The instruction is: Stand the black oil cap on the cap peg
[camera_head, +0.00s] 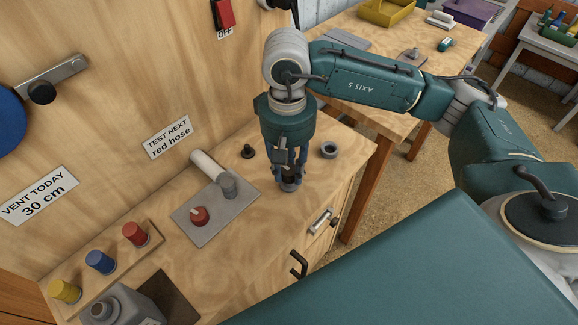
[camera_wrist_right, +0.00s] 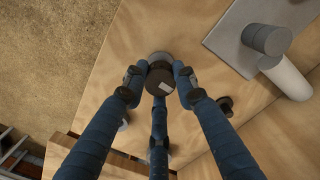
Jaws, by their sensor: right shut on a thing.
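My right gripper (camera_head: 289,177) points down over the wooden bench top, its blue fingers closed around a dark cap. In the right wrist view the fingers (camera_wrist_right: 160,78) surround the black oil cap (camera_wrist_right: 157,84), which has a small white mark. A grey round piece (camera_wrist_right: 159,58) shows just beyond the cap; I cannot tell whether they touch. A small dark peg-like piece (camera_head: 248,152), perhaps the cap peg, stands on the bench to the left of the gripper; it also shows in the wrist view (camera_wrist_right: 224,103). My left gripper is not recognisable in view.
Coloured caps stand in a wooden tray (camera_head: 152,233). A grey can (camera_head: 128,301) stands at front left.

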